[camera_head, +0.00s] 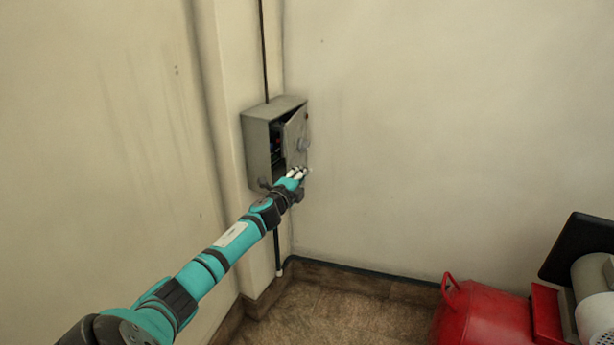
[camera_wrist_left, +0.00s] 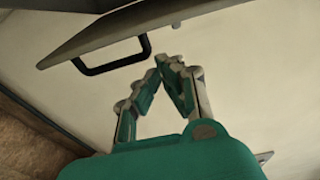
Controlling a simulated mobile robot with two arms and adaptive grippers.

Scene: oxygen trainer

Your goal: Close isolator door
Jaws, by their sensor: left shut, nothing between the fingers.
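The grey isolator box (camera_head: 257,146) hangs on the wall in the corner. Its door (camera_head: 296,133) stands partly open, with dark inner parts showing in the gap at its left. My left gripper (camera_head: 299,173) is at the lower edge of the door in the head view. In the left wrist view my left gripper (camera_wrist_left: 169,62) has its fingertips together with nothing between them. There the door's edge (camera_wrist_left: 165,22) and a dark handle (camera_wrist_left: 112,60) lie just beyond and to the left of the fingertips. I cannot tell whether the fingers touch the door. My right gripper is not in view.
A dark conduit (camera_head: 264,50) runs up the wall from the box, and another pipe (camera_head: 277,250) runs down below it. A red machine (camera_head: 485,314) with a handle stands on the floor at the lower right. The wall right of the box is bare.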

